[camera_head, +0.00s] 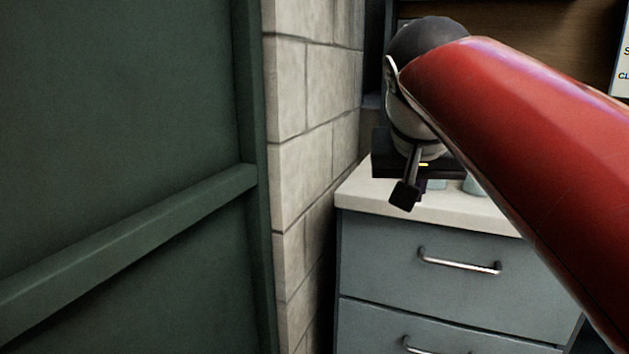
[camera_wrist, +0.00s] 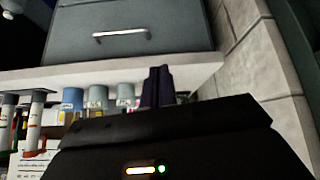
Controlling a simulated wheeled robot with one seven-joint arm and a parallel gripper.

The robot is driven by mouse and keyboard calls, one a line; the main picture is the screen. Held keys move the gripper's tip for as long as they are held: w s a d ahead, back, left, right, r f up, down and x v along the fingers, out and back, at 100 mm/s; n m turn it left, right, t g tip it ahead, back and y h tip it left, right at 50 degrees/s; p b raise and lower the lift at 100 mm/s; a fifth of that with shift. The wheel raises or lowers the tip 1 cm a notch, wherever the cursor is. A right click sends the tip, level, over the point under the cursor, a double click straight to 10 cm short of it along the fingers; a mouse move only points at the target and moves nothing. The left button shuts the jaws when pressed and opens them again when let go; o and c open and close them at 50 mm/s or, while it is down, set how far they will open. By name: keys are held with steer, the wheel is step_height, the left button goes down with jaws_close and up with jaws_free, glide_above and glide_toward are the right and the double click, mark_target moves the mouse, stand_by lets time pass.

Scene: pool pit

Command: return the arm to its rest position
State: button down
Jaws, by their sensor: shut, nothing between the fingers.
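My gripper (camera_head: 404,192) hangs from the end of my red arm, which reaches in from the right in the head view. The gripper is above the left end of a pale countertop (camera_head: 480,213). In the wrist view its two dark fingers (camera_wrist: 158,76) are together with nothing between them. That view looks upside down, with the drawer (camera_wrist: 130,32) at the top. My arm hides much of the countertop in the head view.
A block wall (camera_head: 310,130) stands close to the left of my gripper, with a green panel (camera_head: 120,110) nearer. Grey-blue drawers (camera_head: 430,285) with metal handles are below the countertop. Several capped jars (camera_wrist: 97,97) and tubes (camera_wrist: 35,115) stand on the countertop.

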steer(key=s+f, duration=0.5)
steer(key=f, duration=0.3)
steer(key=s+d+f+n+g+y, duration=0.1)
steer(key=s+f, duration=0.4)
steer(key=f, duration=0.4)
steer(key=s+f+n+y, duration=0.1)
steer(key=s+f, duration=0.4)
steer(key=f, duration=0.3)
steer(key=shift+d+f, duration=0.25)
steer(key=shift+f, duration=0.15)
steer(key=shift+s, duration=0.1)
